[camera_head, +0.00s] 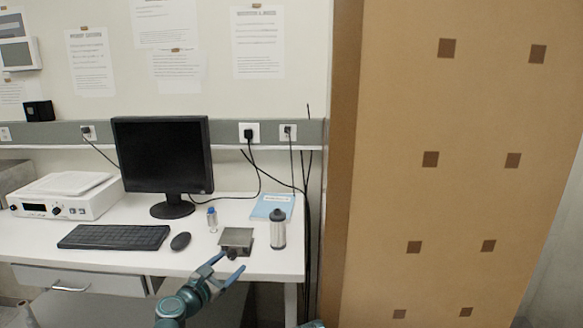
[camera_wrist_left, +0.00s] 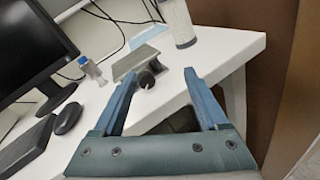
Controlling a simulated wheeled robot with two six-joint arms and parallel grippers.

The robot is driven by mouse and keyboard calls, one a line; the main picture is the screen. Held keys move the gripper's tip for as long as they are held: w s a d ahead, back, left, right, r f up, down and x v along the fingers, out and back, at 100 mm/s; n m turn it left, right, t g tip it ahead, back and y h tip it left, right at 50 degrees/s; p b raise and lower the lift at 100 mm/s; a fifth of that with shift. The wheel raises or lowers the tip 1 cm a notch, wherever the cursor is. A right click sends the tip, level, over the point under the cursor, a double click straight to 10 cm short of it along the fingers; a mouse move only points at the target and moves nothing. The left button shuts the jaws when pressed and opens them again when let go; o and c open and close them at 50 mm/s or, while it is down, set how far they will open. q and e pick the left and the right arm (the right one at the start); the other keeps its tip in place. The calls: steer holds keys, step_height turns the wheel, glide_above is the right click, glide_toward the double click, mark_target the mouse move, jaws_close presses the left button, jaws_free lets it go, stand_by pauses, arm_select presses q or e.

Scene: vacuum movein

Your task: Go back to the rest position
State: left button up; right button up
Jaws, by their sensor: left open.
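My left gripper (camera_head: 226,268) is at the front edge of the white desk, near its right end. Its two blue fingers are spread with nothing between them, as the left wrist view (camera_wrist_left: 158,92) also shows. Just beyond the fingertips a small grey metal block with a dark round knob (camera_head: 236,238) sits on the desk; it also shows in the left wrist view (camera_wrist_left: 134,62). The fingers appear apart from it. My right gripper is not visible in either view.
The desk (camera_head: 120,262) holds a monitor (camera_head: 162,152), keyboard (camera_head: 114,237), mouse (camera_head: 180,241), small blue-capped bottle (camera_head: 212,220), grey cylinder (camera_head: 278,230), blue booklet (camera_head: 272,206) and white instrument (camera_head: 66,196). A tall brown panel (camera_head: 440,200) stands at right.

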arm_select(q)
steer(key=s+d+f+m+g+p, duration=0.1)
steer(key=s+d+f+m+g, duration=0.25)
steer(key=d+m, duration=0.2)
steer(key=s+d+f+m+g+h+p, duration=0.1)
steer(key=s+d+f+m+g+p, duration=0.1)
steer(key=s+d+m+g, duration=0.25)
steer(key=s+d+f+m+g+p, duration=0.1)
steer(key=s+d+f+m+g, duration=0.15)
steer(key=d+m, duration=0.4)
steer(key=s+a+f+m+g+y+p, duration=0.1)
steer(key=s+a+m+g+y+p, duration=0.1)
steer(key=s+m+y, duration=0.2)
steer(key=s+a+f+m+g+y+p, duration=0.2)
steer(key=s+a+m+g+y, duration=0.1)
steer(key=s+m, duration=0.8)
steer(key=shift+y, duration=0.8)
